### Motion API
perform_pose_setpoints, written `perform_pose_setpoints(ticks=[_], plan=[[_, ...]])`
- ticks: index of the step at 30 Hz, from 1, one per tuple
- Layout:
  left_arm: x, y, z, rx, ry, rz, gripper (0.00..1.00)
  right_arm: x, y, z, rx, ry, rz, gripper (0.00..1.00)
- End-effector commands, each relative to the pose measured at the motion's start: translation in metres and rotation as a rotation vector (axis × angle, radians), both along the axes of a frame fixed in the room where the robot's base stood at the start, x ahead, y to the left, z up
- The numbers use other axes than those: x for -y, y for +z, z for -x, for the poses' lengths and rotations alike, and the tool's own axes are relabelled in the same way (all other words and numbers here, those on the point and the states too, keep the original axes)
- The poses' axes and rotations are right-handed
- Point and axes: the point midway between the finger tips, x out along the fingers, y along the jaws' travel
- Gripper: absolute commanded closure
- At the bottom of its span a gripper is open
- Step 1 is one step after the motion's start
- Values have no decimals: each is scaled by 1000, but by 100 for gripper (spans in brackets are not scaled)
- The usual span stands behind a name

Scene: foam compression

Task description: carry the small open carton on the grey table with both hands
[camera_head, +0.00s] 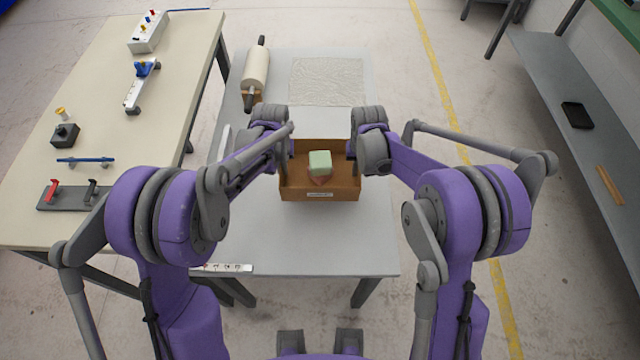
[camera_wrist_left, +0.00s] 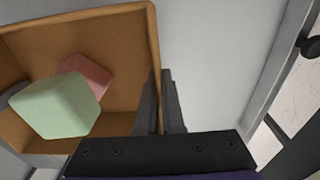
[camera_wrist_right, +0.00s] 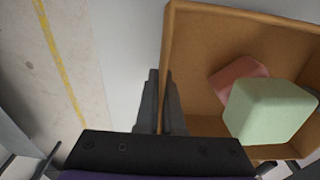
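The small open brown carton (camera_head: 318,194) is over the middle of the grey table (camera_head: 310,240), level, with a label on its front. I cannot tell whether its bottom touches the table. Inside, a pale green block (camera_head: 320,162) rests on or against a red block (camera_head: 319,181). My left gripper (camera_wrist_left: 161,76) has one finger inside and one outside the carton's left wall, closed on it. My right gripper (camera_wrist_right: 161,76) pinches the right wall the same way. In the head view, my wrists partly hide both fingertips.
A roll on a stand (camera_head: 256,68) and a clear textured sheet (camera_head: 326,80) lie behind the carton. A ruler-like strip (camera_head: 228,268) lies at the front left edge. A beige bench (camera_head: 105,110) with fixtures is left, a grey shelf (camera_head: 570,95) right. The front tabletop is mostly bare.

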Motion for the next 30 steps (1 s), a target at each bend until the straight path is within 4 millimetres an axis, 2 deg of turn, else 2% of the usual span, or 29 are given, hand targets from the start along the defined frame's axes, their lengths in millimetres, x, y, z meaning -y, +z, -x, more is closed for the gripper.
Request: perform_pose_setpoints(ticks=[7,24,30], plan=[[0,-8,-1,0,0,0,100,0,-8,0,0,0,0,100],[0,-43,-1,0,0,0,100,0,-43,0,0,0,0,100],[0,-42,0,0,0,0,66,0,-43,0,0,0,0,65]])
